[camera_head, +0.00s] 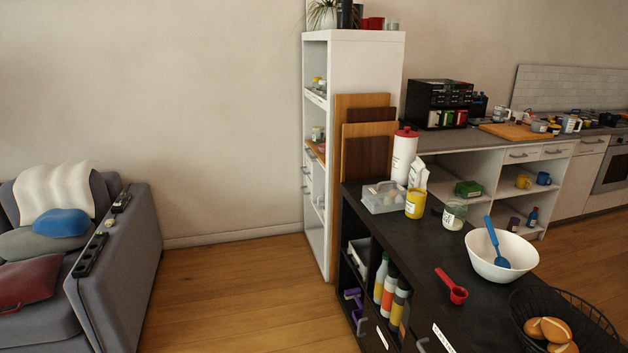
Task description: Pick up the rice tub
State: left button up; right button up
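No label reading rice is legible, so I cannot tell for sure which container is the rice tub. Candidates stand at the far end of the dark counter (415,255). A clear jar (454,215) with pale contents and a white label stands beside the white bowl. A yellow container (415,204) with a white label is left of the jar. A tall white container (404,156) with a red lid stands behind. Neither of my grippers is in view.
A white bowl (479,262) with a blue spoon (494,240), a red scoop (452,288) and a black wire basket (597,325) of bread occupy the counter. A tall white shelf (350,60) stands behind. A grey sofa (135,245) is left, with open wooden floor (240,300) between.

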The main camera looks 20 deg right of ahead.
aim_at(416, 198)
jog(key=i+z, duration=0.25)
jog(key=i, duration=0.3)
jog(key=i+j+z, duration=0.2)
jog(key=i, duration=0.35)
jog(key=i+j+z, duration=0.25)
jog(key=i, duration=0.3)
jog(key=i+l, duration=0.05)
jog(key=l, duration=0.05)
